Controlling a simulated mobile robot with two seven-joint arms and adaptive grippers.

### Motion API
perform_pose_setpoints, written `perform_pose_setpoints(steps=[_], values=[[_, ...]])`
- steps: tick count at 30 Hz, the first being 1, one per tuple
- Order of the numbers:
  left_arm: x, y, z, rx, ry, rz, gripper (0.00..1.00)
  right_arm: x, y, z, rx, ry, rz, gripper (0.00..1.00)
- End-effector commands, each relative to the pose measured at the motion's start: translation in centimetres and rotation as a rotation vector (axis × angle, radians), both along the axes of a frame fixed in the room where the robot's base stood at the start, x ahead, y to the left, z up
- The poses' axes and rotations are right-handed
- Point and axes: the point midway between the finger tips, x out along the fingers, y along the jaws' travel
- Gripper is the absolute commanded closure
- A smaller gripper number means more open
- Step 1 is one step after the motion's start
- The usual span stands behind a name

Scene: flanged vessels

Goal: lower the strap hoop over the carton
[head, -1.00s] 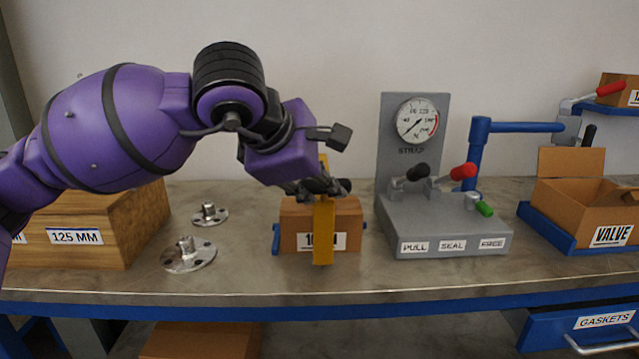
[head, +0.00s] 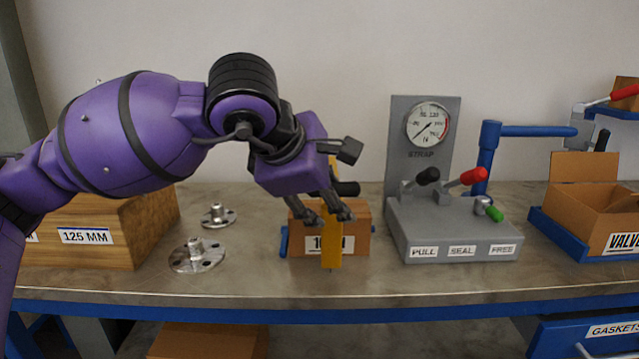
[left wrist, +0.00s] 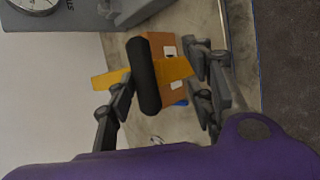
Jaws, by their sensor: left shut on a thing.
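The carton (head: 357,236) stands on the bench, brown with a white label on its front face. The yellow strap hoop (head: 331,244) hangs upright, its front band crossing the carton's face and hiding part of the label. Its lower end is near the bench. The hoop's far side is hidden in the head view. In the left wrist view the black grip (left wrist: 144,76) lies between the fingers, with the yellow band (left wrist: 176,72) and carton (left wrist: 160,43) beyond. My right gripper is not in view.
Blue pieces (head: 284,242) flank the carton's base. The grey strap machine (head: 450,225) with levers and gauge stands to the right. Two metal flanges (head: 197,256) and a wooden 125 MM box (head: 150,232) are left. An open valve carton (head: 585,215) is far right.

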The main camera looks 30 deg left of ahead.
Motion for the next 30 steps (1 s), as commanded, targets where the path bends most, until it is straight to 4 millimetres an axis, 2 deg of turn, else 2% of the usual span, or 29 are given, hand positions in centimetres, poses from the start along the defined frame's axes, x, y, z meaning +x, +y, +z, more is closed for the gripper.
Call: perform_pose_setpoints(steps=[2,11,19,24,30], values=[[-0.9,0.0,0.5,0.005,0.007,-0.002,0.6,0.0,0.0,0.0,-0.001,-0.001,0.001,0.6],[-5.0,0.2,5.0,0.008,0.002,0.002,0.6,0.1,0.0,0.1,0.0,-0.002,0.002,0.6],[-7.2,0.1,7.5,0.001,-0.002,-0.001,0.6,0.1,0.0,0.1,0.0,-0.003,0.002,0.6],[-8.1,0.1,8.4,0.002,-0.001,-0.001,0.6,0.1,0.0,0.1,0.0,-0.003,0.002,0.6],[-8.2,0.2,8.5,0.002,-0.002,-0.001,0.6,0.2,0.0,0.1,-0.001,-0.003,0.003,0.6]])
